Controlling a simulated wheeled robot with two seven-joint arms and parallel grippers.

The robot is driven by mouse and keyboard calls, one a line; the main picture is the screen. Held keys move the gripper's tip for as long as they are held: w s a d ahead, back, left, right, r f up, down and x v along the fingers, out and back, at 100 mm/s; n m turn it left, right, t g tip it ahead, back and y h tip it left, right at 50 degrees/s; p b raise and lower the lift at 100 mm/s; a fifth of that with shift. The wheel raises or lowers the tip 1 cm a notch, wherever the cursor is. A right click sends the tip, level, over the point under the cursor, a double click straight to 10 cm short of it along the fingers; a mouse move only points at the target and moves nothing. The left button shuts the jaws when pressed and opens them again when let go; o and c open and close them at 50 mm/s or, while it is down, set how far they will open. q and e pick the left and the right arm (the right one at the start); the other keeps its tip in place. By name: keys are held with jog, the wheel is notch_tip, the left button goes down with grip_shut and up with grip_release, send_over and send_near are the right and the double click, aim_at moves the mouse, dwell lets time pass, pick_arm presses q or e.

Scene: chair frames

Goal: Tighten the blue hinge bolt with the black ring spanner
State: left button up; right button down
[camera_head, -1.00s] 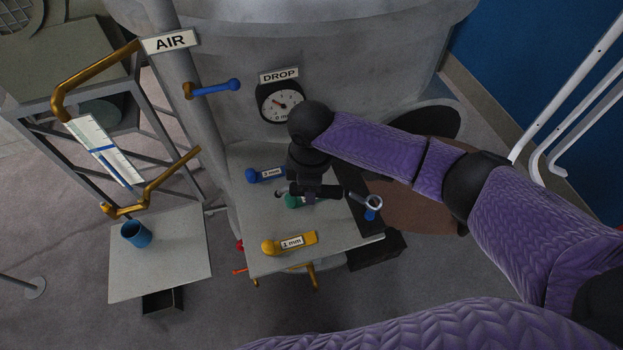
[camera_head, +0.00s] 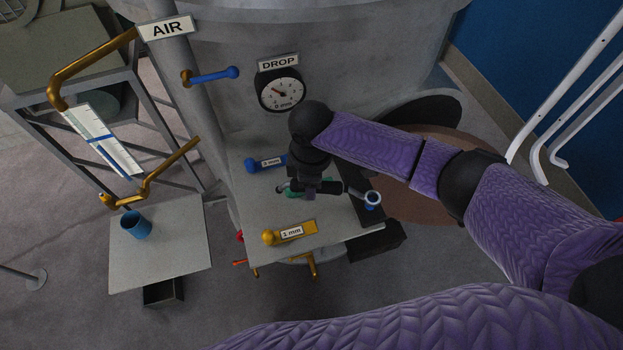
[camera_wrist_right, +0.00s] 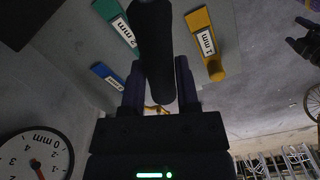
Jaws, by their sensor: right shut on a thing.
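My right gripper (camera_head: 322,187) is shut on the handle of the black ring spanner (camera_head: 352,191). In the right wrist view the handle (camera_wrist_right: 155,45) stands between the two fingers. The spanner's pale ring end (camera_head: 373,196) is at the right edge of the grey table. The blue hinge bolt (camera_head: 372,206) shows at the ring, mostly covered by it. Ring and bolt overlap in the picture; I cannot tell how far the ring sits down around the bolt. My left gripper does not show clearly in either view.
On the grey table (camera_head: 335,222) lie a yellow 1 mm tag (camera_head: 308,229), a blue tag (camera_head: 252,165) and a green 2 mm tag (camera_wrist_right: 107,12). The DROP gauge (camera_head: 281,94) stands behind. A blue cup (camera_head: 135,226) stands on a separate plate at left.

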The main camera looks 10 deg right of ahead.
jog(key=shift+p, duration=0.3)
jog(key=shift+f, duration=0.25)
jog(key=shift+f+b, duration=0.75)
jog(key=shift+f, duration=0.1)
